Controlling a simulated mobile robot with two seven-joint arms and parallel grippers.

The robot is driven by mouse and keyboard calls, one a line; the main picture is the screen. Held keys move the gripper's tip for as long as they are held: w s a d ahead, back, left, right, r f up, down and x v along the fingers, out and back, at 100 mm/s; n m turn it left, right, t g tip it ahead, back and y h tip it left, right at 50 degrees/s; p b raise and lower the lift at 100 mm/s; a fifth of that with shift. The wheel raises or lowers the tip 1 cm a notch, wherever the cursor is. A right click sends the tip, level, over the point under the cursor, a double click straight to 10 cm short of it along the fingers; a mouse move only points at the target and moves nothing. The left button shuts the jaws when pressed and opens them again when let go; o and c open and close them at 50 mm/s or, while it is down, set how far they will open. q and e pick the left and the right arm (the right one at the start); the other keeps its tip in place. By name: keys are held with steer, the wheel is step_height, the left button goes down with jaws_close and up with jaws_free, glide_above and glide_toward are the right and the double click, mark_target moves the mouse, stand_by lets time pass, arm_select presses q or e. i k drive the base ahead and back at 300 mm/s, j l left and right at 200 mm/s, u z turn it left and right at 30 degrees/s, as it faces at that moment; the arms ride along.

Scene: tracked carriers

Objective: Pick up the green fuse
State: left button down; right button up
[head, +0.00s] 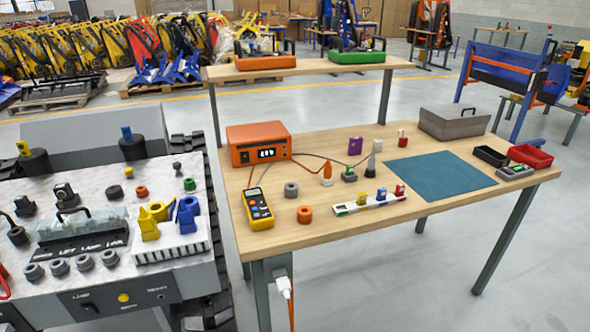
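No fuse that is clearly green shows. A white strip (378,206) on the wooden table holds small yellow (362,199), blue (381,195) and red (400,191) pieces that look like fuses. Behind it stands a small grey-and-green block (349,174); I cannot tell whether it is a fuse. A small round green piece (190,184) sits on the grey carrier at the left, more like a button or cap. Neither of my grippers is in view.
The wooden table (335,228) also bears an orange meter box (258,143), a yellow multimeter (257,208), a teal mat (440,176), a grey case (454,121) and black (491,156) and red (531,155) bins. A raised shelf (335,67) spans its back. The mat is bare.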

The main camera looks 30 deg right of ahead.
mark_target(349, 168)
steer(key=l+u, duration=0.85)
steer(key=k+l+u, duration=0.2)
steer(key=l, duration=0.15)
steer(key=k+l+u, duration=0.2)
steer(key=l, duration=0.15)
steer(key=k+l, duration=0.1)
steer(key=l, duration=0.2)
steer(key=k+l, duration=0.15)
steer(key=k+l+u, duration=0.1)
steer(key=l, duration=0.3)
